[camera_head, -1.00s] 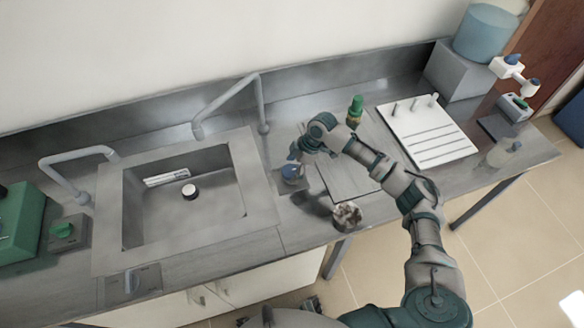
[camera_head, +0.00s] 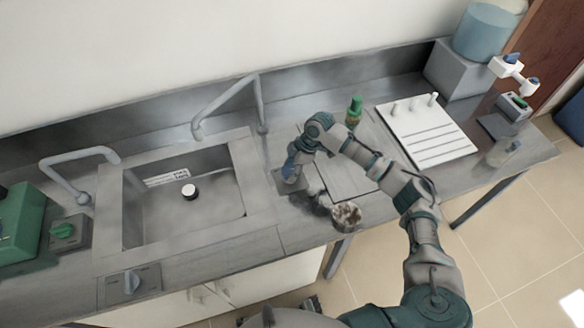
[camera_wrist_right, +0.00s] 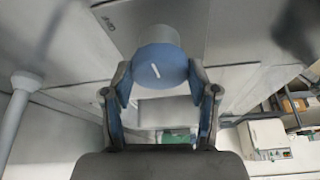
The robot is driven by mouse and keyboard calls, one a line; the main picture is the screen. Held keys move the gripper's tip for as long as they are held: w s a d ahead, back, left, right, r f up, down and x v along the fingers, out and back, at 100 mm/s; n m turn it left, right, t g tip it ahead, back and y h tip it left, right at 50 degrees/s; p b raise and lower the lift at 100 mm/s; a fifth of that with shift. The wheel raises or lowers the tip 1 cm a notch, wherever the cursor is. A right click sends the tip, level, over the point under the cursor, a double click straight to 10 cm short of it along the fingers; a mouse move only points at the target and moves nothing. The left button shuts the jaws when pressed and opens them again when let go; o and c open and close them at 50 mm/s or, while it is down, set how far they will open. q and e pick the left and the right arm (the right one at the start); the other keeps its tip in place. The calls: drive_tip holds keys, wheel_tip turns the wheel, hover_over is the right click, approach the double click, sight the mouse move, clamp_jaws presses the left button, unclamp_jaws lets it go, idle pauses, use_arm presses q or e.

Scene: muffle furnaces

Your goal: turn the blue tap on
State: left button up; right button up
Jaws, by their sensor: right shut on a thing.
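The blue tap is a round blue knob (camera_wrist_right: 160,68) with a short white mark on its face, seen in the right wrist view. My right gripper (camera_wrist_right: 163,92) has one finger on each side of the knob and is shut on it. In the head view the right gripper (camera_head: 291,171) points down at the counter just right of the sink, and it mostly hides the knob. The white mark lies slightly tilted in the wrist view. My left gripper is not in view.
The sink (camera_head: 250,185) lies left of my gripper, with a grey spout (camera_head: 228,104) behind. A green-knobbed box (camera_head: 66,232) is at the far left.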

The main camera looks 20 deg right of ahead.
drive_tip(key=shift+w+a+r+n+g+p, duration=0.2)
drive_tip(key=shift+r+n+g+p, duration=0.25)
drive_tip(key=shift+n, duration=0.35)
drive_tip(key=shift+f+n, duration=0.15)
drive_tip(key=shift+n, duration=0.55)
drive_tip(key=shift+n+g, duration=0.45)
drive_tip(key=shift+n, duration=0.25)
drive_tip(key=shift+w+n, duration=0.1)
drive_tip(key=shift+n, duration=0.7)
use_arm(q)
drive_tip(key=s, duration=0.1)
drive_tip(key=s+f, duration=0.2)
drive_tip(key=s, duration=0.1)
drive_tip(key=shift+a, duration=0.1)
use_arm(e)
drive_tip(key=shift+g, duration=0.3)
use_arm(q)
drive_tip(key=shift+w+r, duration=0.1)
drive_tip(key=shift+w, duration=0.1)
use_arm(e)
drive_tip(key=shift+n, duration=0.4)
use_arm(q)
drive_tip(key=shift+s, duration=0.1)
